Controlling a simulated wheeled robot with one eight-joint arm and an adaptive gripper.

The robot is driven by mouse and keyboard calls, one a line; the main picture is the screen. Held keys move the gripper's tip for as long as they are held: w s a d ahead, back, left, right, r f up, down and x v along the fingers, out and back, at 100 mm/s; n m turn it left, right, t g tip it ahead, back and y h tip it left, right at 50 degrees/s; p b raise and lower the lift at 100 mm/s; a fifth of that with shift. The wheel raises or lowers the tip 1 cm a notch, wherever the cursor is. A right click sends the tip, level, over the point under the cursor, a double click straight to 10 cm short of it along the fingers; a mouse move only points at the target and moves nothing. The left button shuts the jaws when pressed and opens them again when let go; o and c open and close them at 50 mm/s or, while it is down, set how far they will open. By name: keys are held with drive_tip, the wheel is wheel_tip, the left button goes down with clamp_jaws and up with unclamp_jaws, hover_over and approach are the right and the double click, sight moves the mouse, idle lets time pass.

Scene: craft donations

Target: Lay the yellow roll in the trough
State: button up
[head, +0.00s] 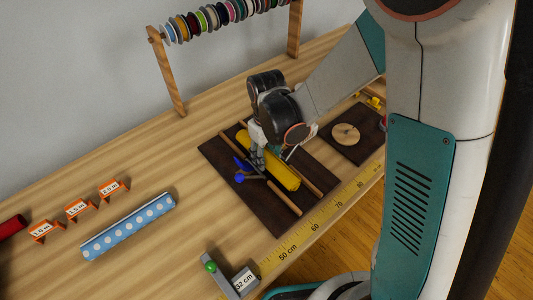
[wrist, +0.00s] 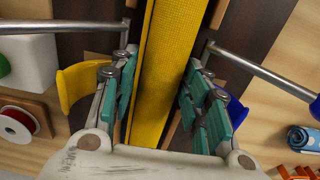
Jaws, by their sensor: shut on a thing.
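The yellow roll (head: 282,174) lies lengthwise between the two wooden rails of the trough (head: 288,203) on a dark board in the head view. In the wrist view the yellow roll (wrist: 168,60) runs up the middle between the teal finger pads. My gripper (head: 265,163) points down and is shut on the roll near its middle; the gripper also shows in the wrist view (wrist: 160,95). The roll looks parallel to the rails. I cannot tell whether it touches the board. My gripper hides part of the roll and the far rail.
A blue piece (head: 240,178) with a metal rod is beside the trough. A dotted blue roll (head: 128,227) and orange length markers (head: 78,208) lie to the left. A spool rack (head: 215,22) stands behind. A yellow ruler (head: 312,230) runs along the front edge. A round wooden disc (head: 345,134) is at right.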

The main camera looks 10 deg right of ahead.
drive_tip(key=o, duration=1.3)
drive_tip(key=shift+r, duration=0.1)
wheel_tip(320, 180, up, 12)
drive_tip(key=shift+f, duration=0.1)
drive_tip(key=s+d+r+m+t, duration=0.2)
drive_tip(key=s+d+r, duration=0.1)
drive_tip(key=s+d, duration=0.1)
drive_tip(key=s+d+r+m+t, duration=0.2)
drive_tip(key=s+d+r, duration=0.1)
drive_tip(key=s+d, duration=0.1)
drive_tip(key=s+d+r+m+t, duration=0.2)
drive_tip(key=s+d+r+t, duration=0.1)
drive_tip(key=d, duration=0.3)
drive_tip(key=shift+s+d+r+m, duration=0.15)
drive_tip(key=shift+s+m, duration=0.25)
drive_tip(key=shift+s, duration=0.5)
